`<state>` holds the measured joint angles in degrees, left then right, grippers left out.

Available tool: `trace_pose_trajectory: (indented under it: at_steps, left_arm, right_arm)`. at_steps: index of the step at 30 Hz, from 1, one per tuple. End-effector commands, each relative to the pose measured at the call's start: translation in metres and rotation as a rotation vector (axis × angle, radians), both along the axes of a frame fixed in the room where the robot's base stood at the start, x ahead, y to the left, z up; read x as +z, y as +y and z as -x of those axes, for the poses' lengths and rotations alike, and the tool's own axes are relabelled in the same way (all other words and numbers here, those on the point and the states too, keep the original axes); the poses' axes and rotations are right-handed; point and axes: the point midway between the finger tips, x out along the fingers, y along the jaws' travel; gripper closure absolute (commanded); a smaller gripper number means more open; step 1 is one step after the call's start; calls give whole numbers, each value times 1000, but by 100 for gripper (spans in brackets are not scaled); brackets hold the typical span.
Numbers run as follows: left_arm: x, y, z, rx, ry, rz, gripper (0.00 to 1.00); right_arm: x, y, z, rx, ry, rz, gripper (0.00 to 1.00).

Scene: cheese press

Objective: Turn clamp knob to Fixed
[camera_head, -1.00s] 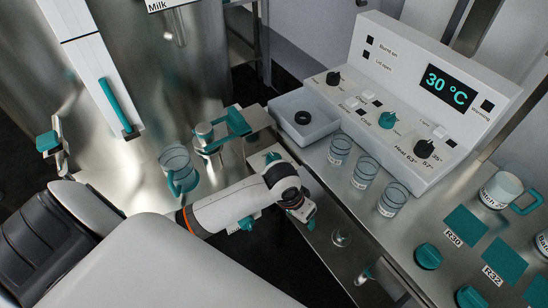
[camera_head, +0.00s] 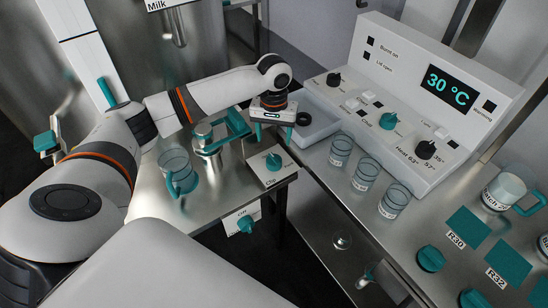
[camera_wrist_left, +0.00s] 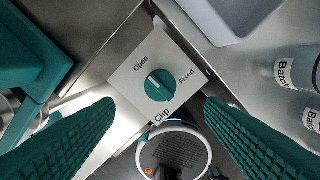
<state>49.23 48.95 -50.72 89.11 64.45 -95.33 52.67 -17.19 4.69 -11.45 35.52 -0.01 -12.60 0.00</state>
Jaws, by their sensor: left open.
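The teal clamp knob (camera_head: 273,161) sits on a small white plate at the corner of the steel table, labelled Open, Fixed and Clip in the left wrist view. There the knob (camera_wrist_left: 159,85) has a white mark on the side toward Open. My left gripper (camera_head: 273,130) is above and behind the knob in the head view, open and empty. In the left wrist view its teal fingers (camera_wrist_left: 159,103) are spread either side of the knob, not touching it. My right gripper is not in view.
A second teal knob (camera_head: 245,225) is on the table's front side. A teal-handled press part (camera_head: 232,125) and a glass jug (camera_head: 178,172) stand left of the plate. A white tray (camera_head: 322,128) and several beakers (camera_head: 365,172) are on the right counter.

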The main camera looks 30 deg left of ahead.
Motion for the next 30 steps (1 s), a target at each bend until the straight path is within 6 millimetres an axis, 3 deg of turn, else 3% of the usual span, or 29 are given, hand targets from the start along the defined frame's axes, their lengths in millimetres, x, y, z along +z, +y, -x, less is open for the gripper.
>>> trace_pose_trajectory:
  at_steps: [9,15,27,30]
  left_arm:
    - [-67,-1,1,-2,2,0,36]
    - [-91,-1,0,-4,0,-1,36]
    - [-99,-1,0,-5,-2,-1,36]
    - [-99,-1,0,-5,-2,-1,51]
  right_arm:
    - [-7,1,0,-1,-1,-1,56]
    - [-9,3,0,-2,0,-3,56]
    - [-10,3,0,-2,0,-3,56]
    - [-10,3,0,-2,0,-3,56]
